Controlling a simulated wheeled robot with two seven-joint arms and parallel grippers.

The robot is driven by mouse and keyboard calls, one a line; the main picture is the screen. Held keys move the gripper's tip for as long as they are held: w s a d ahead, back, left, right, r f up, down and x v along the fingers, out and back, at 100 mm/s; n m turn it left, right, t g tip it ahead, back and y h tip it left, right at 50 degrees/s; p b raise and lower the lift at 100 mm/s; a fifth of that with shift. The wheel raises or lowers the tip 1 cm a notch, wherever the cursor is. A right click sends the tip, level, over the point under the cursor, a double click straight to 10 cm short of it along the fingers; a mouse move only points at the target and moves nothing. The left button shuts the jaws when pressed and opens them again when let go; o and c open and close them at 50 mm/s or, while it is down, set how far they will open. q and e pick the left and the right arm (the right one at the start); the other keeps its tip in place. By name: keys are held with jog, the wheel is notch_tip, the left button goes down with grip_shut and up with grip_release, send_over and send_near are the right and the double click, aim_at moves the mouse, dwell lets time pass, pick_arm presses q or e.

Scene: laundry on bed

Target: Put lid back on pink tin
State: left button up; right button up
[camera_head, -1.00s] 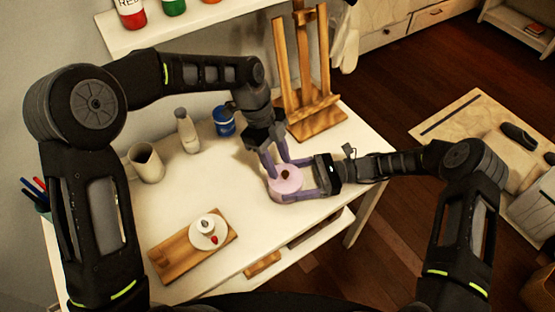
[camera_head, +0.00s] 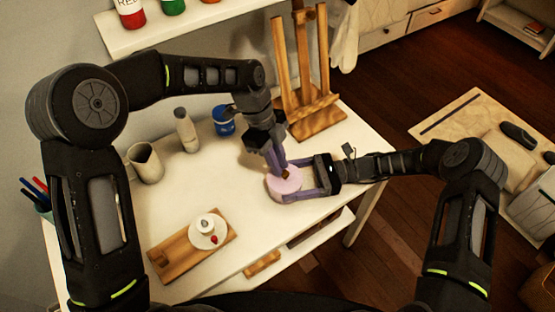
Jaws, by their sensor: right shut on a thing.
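The pink tin (camera_head: 284,191) stands near the right edge of the white table. A pink round top with a small brown knob (camera_head: 285,175) shows on it; I cannot tell whether this is the lid seated on the tin. My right gripper (camera_head: 301,186) comes from the right and is shut on the tin, one finger along its near side. My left gripper (camera_head: 279,171) points down from above, its fingers close together at the knob. Whether they grip it is too small to tell.
A wooden board (camera_head: 167,258) carries a white dish (camera_head: 203,238) with a small white item and a red piece. A pitcher (camera_head: 146,164), a bottle (camera_head: 186,133), a blue jar (camera_head: 223,121) and an easel (camera_head: 312,115) stand at the back. The table's middle is clear.

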jog(key=shift+a+r, duration=0.1)
jog(key=shift+r, duration=0.15)
pick_arm(q)
jog(key=shift+a+r, duration=0.1)
jog(key=shift+r, duration=0.15)
jog(key=shift+v, duration=1.7)
pick_arm(e)
jog(key=shift+f, duration=0.1)
jog(key=o, duration=2.2)
jog(key=shift+c, duration=0.2)
pick_arm(q)
jog(key=shift+f, duration=0.1)
pick_arm(e)
jog(key=shift+w, duration=0.1)
